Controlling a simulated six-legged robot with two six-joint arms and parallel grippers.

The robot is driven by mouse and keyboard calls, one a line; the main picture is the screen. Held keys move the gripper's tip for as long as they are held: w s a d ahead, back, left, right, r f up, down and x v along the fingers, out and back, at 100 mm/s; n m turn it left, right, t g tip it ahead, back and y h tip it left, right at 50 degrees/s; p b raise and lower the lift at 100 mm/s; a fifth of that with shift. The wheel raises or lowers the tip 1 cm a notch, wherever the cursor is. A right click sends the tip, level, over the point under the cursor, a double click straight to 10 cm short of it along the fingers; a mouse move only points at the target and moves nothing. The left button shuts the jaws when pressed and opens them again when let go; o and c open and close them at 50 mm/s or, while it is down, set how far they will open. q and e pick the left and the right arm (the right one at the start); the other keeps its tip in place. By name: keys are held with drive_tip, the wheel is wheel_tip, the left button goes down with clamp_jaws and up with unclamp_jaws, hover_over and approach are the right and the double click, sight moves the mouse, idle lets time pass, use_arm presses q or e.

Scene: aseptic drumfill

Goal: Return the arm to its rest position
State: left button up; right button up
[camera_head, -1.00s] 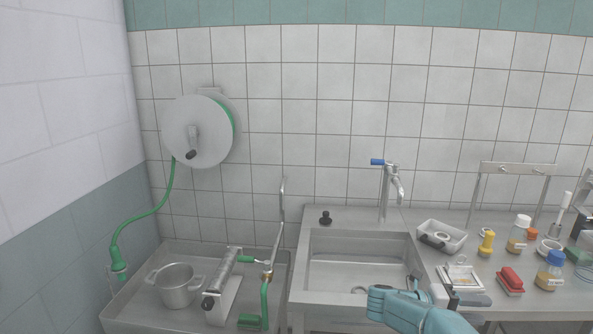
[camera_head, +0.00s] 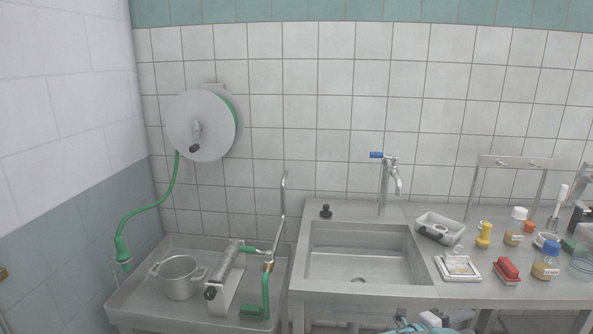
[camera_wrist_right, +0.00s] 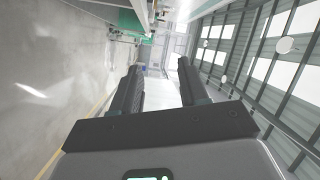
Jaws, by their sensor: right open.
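My right arm (camera_head: 405,329) barely shows at the bottom edge of the head view, below the front of the sink; its fingers cannot be made out there. In the right wrist view my right gripper (camera_wrist_right: 160,66) has its two dark fingers spread apart with nothing between them. Beyond them are only the floor and the room, with no object near the fingertips. My left gripper is in neither view.
A steel sink (camera_head: 318,290) with a tap (camera_head: 389,182) stands in the middle. A hose reel (camera_head: 215,125) hangs on the wall.

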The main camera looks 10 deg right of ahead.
drive_tip(key=w+a+f+n+t+y, duration=0.1)
drive_tip(key=a+f+n+t+y, duration=0.55)
drive_tip(key=f+n, duration=0.45)
drive_tip(key=s+a+f+n+y+b, duration=0.1)
drive_tip(key=s+a+f+n+y, duration=0.55)
drive_tip(key=a+f, duration=0.45)
drive_tip(key=s+a+f+n+g+y, duration=0.2)
drive_tip(key=s+a+n+g+y, duration=0.2)
drive_tip(key=s+a, duration=0.3)
drive_tip(key=s+a+f+n+g+y, duration=0.3)
drive_tip(key=s+a+n, duration=0.3)
drive_tip(key=s, duration=0.9)
drive_tip(key=shift+s+a+n+g+y, duration=0.35)
drive_tip(key=shift+a+g+y, duration=0.3)
drive_tip(key=shift+a+y, duration=0.3)
drive_tip(key=shift+f, duration=0.1)
